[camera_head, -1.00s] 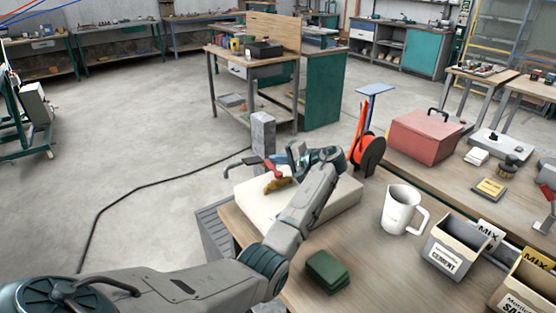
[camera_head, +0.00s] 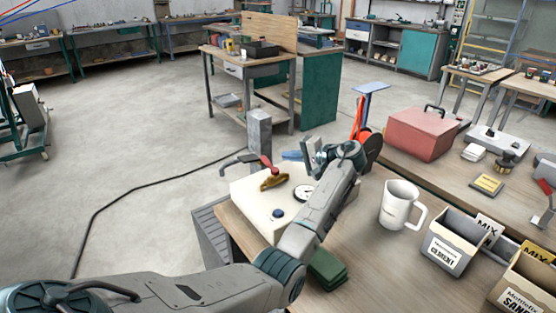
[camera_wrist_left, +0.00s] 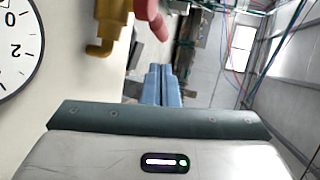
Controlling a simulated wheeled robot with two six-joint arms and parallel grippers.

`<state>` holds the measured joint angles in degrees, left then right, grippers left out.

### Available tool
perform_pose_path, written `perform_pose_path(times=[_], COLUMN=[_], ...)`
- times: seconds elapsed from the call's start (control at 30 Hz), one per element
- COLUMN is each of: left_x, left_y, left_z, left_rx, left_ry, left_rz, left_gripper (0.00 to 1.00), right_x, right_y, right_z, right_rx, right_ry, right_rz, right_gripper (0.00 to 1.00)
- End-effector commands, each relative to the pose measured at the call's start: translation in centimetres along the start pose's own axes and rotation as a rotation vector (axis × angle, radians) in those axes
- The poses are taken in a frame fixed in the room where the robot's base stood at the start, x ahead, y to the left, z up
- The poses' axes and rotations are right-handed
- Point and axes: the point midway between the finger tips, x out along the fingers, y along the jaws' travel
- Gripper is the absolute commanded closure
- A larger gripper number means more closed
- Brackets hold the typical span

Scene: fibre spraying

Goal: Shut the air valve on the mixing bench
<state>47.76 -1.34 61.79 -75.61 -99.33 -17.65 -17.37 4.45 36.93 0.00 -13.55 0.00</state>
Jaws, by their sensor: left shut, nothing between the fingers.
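The air valve is a brass body (camera_head: 274,182) with a red lever (camera_head: 266,164) on the pale box (camera_head: 262,208) at the bench's left end. The lever stands up from the brass body, leaning left in the head view. In the left wrist view the brass body (camera_wrist_left: 107,25) is at the top and the red lever (camera_wrist_left: 150,14) is cut off by the top edge. My left gripper (camera_head: 291,155) is shut and empty, just right of the lever and apparently apart from it. Its blue fingertips (camera_wrist_left: 161,84) lie together in the wrist view. My right gripper is out of view.
A round gauge (camera_head: 304,192) and a dark blue knob (camera_head: 278,213) sit on the pale box. A green pad (camera_head: 327,268) is partly under my left arm. A white jug (camera_head: 399,204), a cement box (camera_head: 448,247) and a red toolbox (camera_head: 424,135) stand to the right.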

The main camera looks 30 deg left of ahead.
Motion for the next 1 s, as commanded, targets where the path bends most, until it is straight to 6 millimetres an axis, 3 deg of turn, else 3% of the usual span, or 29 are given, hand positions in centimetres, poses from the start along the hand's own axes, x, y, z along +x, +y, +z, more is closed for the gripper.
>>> perform_pose_path(times=[0.1, 0.3, 1.0], left_x=[-2.2, -4.3, -4.7], left_y=[0.3, 0.1, 0.0], left_z=[0.0, 0.0, 0.0], left_rx=[0.0, 0.0, 0.001], left_ry=[0.003, 0.001, 0.0], left_rz=[0.001, 0.0, 0.0], left_gripper=[1.0, 1.0, 1.0], right_x=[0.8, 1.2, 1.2], right_y=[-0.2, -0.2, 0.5], right_z=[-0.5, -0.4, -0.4], right_rx=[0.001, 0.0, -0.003], right_ry=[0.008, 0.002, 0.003], right_rz=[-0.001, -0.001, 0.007], right_gripper=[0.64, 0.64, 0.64])
